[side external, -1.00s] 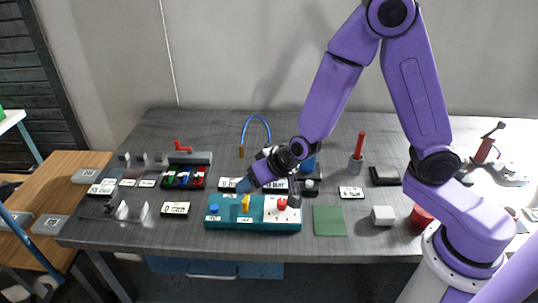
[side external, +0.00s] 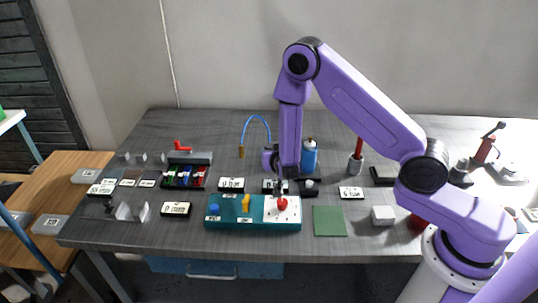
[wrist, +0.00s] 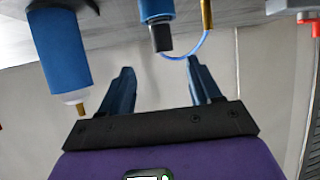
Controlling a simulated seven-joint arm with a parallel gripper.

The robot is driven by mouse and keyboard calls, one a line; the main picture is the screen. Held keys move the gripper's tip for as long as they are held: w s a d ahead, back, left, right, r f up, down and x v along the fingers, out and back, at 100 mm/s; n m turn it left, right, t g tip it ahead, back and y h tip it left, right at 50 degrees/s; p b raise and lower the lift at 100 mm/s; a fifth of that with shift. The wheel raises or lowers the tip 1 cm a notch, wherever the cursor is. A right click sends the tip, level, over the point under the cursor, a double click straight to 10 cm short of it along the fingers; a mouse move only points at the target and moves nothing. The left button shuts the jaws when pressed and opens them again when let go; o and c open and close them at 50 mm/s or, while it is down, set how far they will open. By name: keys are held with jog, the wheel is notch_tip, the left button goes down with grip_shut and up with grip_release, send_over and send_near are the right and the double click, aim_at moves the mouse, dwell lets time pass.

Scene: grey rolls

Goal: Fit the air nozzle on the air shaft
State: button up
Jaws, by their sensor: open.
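The wrist view is upside down, with the tabletop at the top. A blue hose (side external: 258,117) arcs to a brass-ended fitting (side external: 241,152) at the table's back; this fitting also shows in the wrist view (wrist: 206,14). A thick blue cylinder (side external: 309,157) stands upright beside my arm; the wrist view shows it (wrist: 60,48) with a pale collar and brass tip. A smaller blue cylinder with a dark tip (wrist: 156,20) sits near the hose. I cannot tell which part is nozzle or shaft. My gripper (wrist: 158,64) is open and empty, with these parts beyond its fingers.
A teal box (side external: 232,224) with a red knob (side external: 282,204) stands in front. A rack with colored slots (side external: 185,177) is to the left. Several labels are scattered around.

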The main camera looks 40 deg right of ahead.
aim_at(268, 146)
jog(key=x, duration=1.1)
jog(key=shift+w+f, duration=0.1)
jog(key=shift+w, duration=0.25)
grip_shut()
